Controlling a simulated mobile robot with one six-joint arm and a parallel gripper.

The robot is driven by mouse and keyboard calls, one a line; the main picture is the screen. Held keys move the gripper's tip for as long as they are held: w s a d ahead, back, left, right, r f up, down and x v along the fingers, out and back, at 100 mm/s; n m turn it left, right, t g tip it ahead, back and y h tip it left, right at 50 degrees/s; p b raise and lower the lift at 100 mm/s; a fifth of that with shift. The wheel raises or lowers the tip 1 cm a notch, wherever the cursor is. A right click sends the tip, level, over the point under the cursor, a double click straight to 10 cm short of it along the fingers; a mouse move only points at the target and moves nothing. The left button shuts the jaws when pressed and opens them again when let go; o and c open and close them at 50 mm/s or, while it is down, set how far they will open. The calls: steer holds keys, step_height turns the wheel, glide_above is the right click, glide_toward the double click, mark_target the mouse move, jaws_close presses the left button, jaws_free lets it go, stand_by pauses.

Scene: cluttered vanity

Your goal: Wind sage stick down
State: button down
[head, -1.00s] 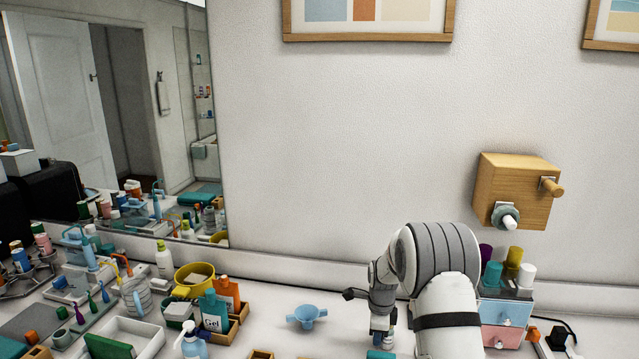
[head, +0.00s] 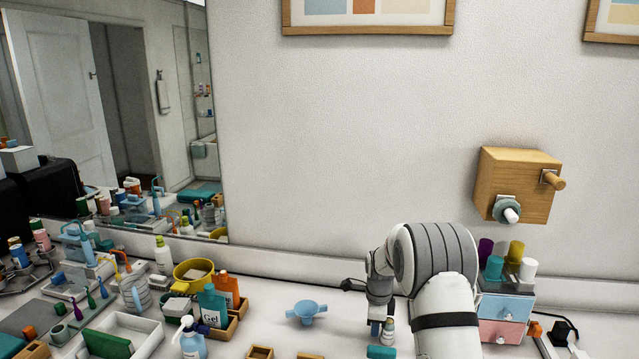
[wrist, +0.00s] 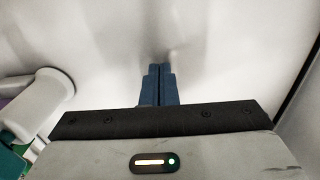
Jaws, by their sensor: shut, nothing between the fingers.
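My gripper (head: 375,329) is low over the counter in front of the wall, its dark blue fingers pointing down. In the wrist view its fingertips (wrist: 158,70) are together with nothing between them. A small pale upright item (head: 389,331) stands just right of the fingers in the head view. It may be the sage stick, but it is too small to be sure, and I cannot tell whether the fingers touch it. A white cylinder (wrist: 38,100) shows at the left of the wrist view; I cannot tell what it is.
A light blue two-handled cup (head: 306,312) stands left of my gripper, and a teal item (head: 381,352) lies in front. A drawer unit (head: 504,308) with coloured cups stands right of my arm. A wooden box (head: 517,183) hangs on the wall. Bottles and trays crowd the left.

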step_height(320, 180, up, 6)
steer(key=p, duration=0.2)
steer(key=shift+f+p, duration=0.1)
steer(key=shift+p, duration=0.3)
steer(key=s+r+n+t, duration=0.2)
steer(key=s+r+n, duration=0.7)
steer(key=s+r, duration=0.7)
steer(key=s+r+n, duration=0.2)
steer(key=s+n, duration=0.3)
steer(key=s, duration=0.5)
steer(key=s+r+n+t, duration=0.1)
steer(key=s+n, duration=0.5)
steer(key=s, duration=0.5)
steer(key=shift+a+r, duration=0.15)
steer(key=shift+r, duration=0.25)
